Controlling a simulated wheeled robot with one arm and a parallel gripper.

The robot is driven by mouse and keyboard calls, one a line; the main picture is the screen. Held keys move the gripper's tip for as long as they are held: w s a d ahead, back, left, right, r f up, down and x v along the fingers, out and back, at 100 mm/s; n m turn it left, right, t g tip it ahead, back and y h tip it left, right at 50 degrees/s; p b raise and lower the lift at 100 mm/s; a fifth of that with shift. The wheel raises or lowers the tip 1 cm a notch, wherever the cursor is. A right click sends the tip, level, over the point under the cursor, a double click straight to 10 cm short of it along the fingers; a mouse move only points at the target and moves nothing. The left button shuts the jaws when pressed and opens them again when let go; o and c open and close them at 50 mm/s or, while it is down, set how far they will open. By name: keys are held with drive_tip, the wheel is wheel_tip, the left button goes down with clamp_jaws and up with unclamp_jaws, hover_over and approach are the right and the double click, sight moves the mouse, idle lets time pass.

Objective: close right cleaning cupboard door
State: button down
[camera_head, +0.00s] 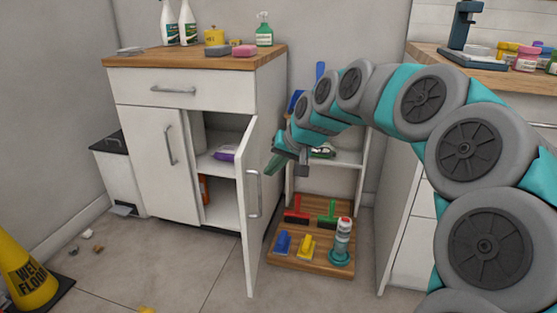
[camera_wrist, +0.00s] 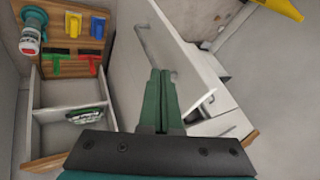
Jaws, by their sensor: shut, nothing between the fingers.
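The right cleaning cupboard door (camera_head: 250,225) is white and stands open, swung out toward the camera. Its outer face and grey bar handle (camera_head: 254,193) face right. The door also shows in the wrist view (camera_wrist: 183,52), with its handle (camera_wrist: 148,45) beyond the fingers. My gripper (camera_head: 274,165) is shut and empty, at the outer side of the door near its upper part; the green fingers show together in the wrist view (camera_wrist: 160,78). I cannot tell whether they touch the door. The left door (camera_head: 155,165) is closed.
A wooden rack (camera_head: 310,262) with brushes and a bottle stands right of the cupboard. The open cupboard shows a purple item (camera_head: 224,154) on its shelf. A yellow wet-floor sign (camera_head: 22,272) is at far left. Floor before the left door is mostly clear.

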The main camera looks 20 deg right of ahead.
sight(244, 182)
drive_tip(key=a, duration=0.1)
drive_tip(key=w+a+f, duration=0.2)
drive_tip(key=shift+w+a+f, duration=0.25)
drive_tip(key=shift+w+a, duration=0.25)
drive_tip(key=shift+a, duration=0.4)
drive_tip(key=shift+a, duration=0.1)
